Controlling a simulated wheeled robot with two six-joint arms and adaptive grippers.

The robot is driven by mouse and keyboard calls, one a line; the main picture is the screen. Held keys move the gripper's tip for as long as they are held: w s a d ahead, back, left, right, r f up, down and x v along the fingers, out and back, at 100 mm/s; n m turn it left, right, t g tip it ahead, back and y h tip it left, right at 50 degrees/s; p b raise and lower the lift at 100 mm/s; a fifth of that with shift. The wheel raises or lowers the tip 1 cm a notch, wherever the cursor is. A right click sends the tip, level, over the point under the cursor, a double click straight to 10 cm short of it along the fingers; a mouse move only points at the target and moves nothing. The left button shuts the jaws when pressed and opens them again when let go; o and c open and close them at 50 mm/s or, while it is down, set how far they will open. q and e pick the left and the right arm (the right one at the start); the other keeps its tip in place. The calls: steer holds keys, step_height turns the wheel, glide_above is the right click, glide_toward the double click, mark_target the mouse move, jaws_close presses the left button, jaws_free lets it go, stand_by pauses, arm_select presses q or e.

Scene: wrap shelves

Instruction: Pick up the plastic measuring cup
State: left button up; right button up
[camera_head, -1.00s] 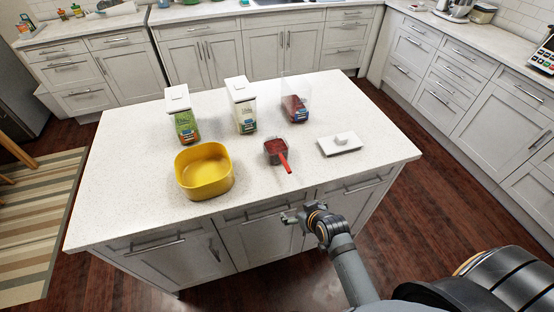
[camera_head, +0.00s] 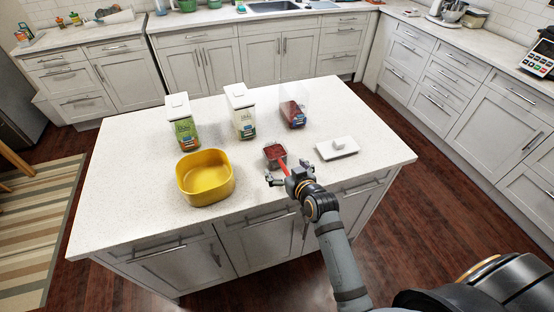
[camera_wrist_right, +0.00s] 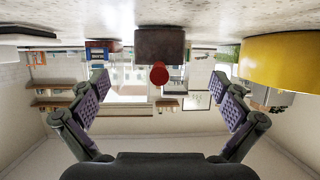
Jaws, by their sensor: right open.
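The plastic measuring cup (camera_head: 275,153) is a small clear cup with dark red contents and a red handle. It stands on the island counter (camera_head: 130,187), its handle pointing toward me. My right gripper (camera_head: 277,174) is at the front of the counter, open and empty, just short of the cup with its fingers either side of the handle's line. The right wrist view is upside down: the cup (camera_wrist_right: 160,44) and the round end of its red handle lie between and beyond the spread fingers (camera_wrist_right: 160,108). My left gripper is not in view.
A yellow bowl (camera_head: 205,178) stands left of the cup. Behind are a green-labelled container (camera_head: 184,128), a white-lidded container (camera_head: 243,115) and an open clear container (camera_head: 293,108) with red contents. A white lid (camera_head: 338,149) lies to the right. Bare counter lies between them.

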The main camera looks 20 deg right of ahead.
mark_target(283, 164)
steer(key=p+x, duration=0.1)
steer(key=x, duration=0.3)
steer(key=shift+r, duration=0.1)
steer(key=shift+w+f, duration=0.3)
steer(key=shift+w, duration=0.15)
steer(key=shift+s+r, duration=0.1)
steer(key=shift+s, duration=0.1)
steer(key=c, duration=1.5)
steer(key=shift+o, duration=0.2)
steer(key=shift+w+r, duration=0.1)
